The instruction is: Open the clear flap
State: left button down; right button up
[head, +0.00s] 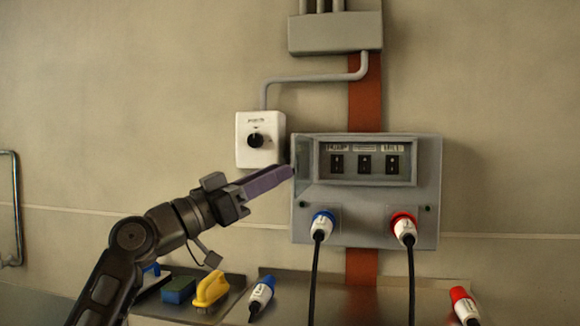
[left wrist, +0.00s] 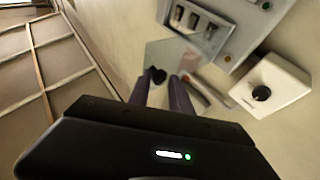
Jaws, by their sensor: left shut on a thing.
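The clear flap (head: 304,164) is on the grey panel box, at the left side of its switch window in the head view. It stands swung out from the window, and the black switches (head: 364,163) are uncovered. The flap also shows as a pale see-through sheet in the left wrist view (left wrist: 167,52). My left gripper (head: 291,171), with purple fingers, is at the flap's left edge. In the left wrist view its fingers (left wrist: 160,84) are around a small black knob (left wrist: 157,75) on the flap. My right gripper is not in view.
A white box with a black dial (head: 255,140) is on the wall just above my left gripper. Blue (head: 321,226) and red (head: 403,228) plugs with cables hang below the window. A shelf below holds a yellow brush (head: 211,290), a sponge (head: 179,290) and loose connectors.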

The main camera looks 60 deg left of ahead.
pick_arm(q)
jog(key=shift+s+a+r, duration=0.15)
jog(key=shift+s+a, duration=0.05)
jog(key=shift+a, duration=0.35)
jog(key=shift+s+a+r, duration=0.15)
jog(key=shift+a, duration=0.4)
jog(key=shift+d, duration=0.1)
jog(key=c, duration=1.5)
grip_release()
jog(key=shift+w, duration=0.2)
jog(key=shift+c, duration=0.2)
jog(key=shift+o, duration=0.7)
jog(key=shift+w+a+f, duration=0.2)
jog(key=shift+w+a, duration=0.05)
jog(key=shift+o, duration=1)
jog(key=shift+s, duration=0.2)
jog(key=v, duration=0.7)
jog(key=shift+s+d+f, duration=0.2)
jog(key=shift+d+f, duration=0.05)
jog(key=shift+f, duration=0.05)
